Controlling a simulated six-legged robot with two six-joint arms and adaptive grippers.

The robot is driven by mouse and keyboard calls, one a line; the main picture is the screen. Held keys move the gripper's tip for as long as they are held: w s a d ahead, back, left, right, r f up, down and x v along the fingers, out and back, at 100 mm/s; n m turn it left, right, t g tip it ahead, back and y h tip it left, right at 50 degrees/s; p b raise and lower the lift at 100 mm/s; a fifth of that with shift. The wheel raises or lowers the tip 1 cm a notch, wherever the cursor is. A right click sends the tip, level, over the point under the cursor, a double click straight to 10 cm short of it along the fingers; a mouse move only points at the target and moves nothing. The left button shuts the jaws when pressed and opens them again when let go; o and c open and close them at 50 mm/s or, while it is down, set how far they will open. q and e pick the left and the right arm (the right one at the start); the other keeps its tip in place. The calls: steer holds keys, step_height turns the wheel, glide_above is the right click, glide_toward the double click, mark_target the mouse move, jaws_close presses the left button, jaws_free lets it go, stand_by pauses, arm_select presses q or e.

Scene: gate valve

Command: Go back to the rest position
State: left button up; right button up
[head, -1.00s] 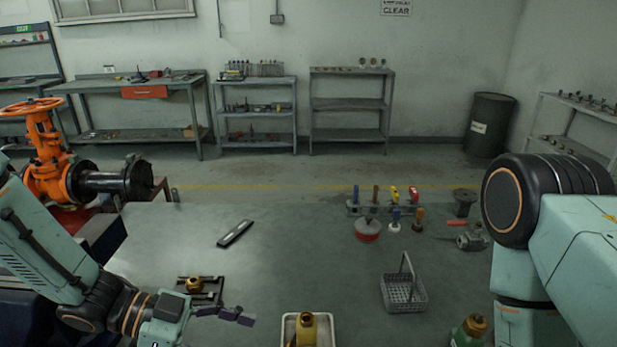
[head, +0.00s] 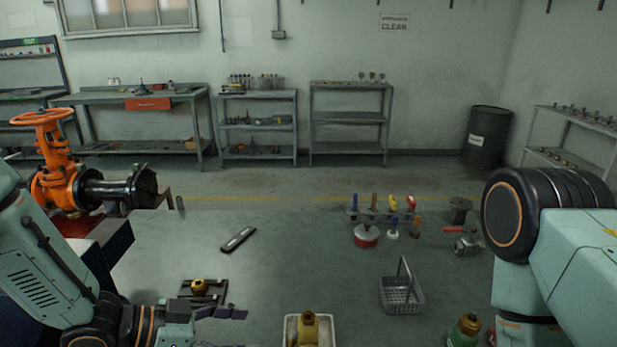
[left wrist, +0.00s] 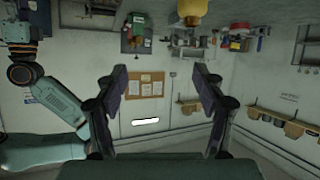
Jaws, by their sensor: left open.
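My left gripper (head: 222,313) is low at the left of the head view, pointing right, beside a dark holder (head: 203,291) with a brass part on it. In the left wrist view its two fingers (left wrist: 158,88) are spread wide, with nothing between them. The orange gate valve (head: 58,178) with its handwheel and black flanged pipe stands at the left, beyond my left arm and apart from the gripper. My right arm fills the right edge of the head view; its gripper is out of frame.
A white tray (head: 291,326) with a yellow object is right of my left gripper. The middle of the surface is mostly clear.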

arm_select(q)
steer(key=s+a+f+n+t+y+b, duration=0.1)
steer(key=s+a+f+n+y+b, duration=0.15)
steer(key=f+n+y, duration=0.4)
steer(key=s+a+f+n+y+b, duration=0.1)
steer(key=s+a+f+n+b, duration=0.15)
steer(key=f, duration=0.75)
steer(key=s+a+f+n+g+y+b, duration=0.2)
steer(key=s+a+f+b, duration=0.1)
steer(key=s+f, duration=0.4)
steer(key=s+a+f+n+g+y+b, duration=0.2)
steer(key=s+f, duration=0.5)
steer(key=s, duration=0.7)
steer(key=shift+a+f+g+b, duration=0.15)
steer(key=shift+a+g+b, duration=0.35)
steer(key=shift+g+b, duration=0.25)
steer(key=shift+y, duration=0.35)
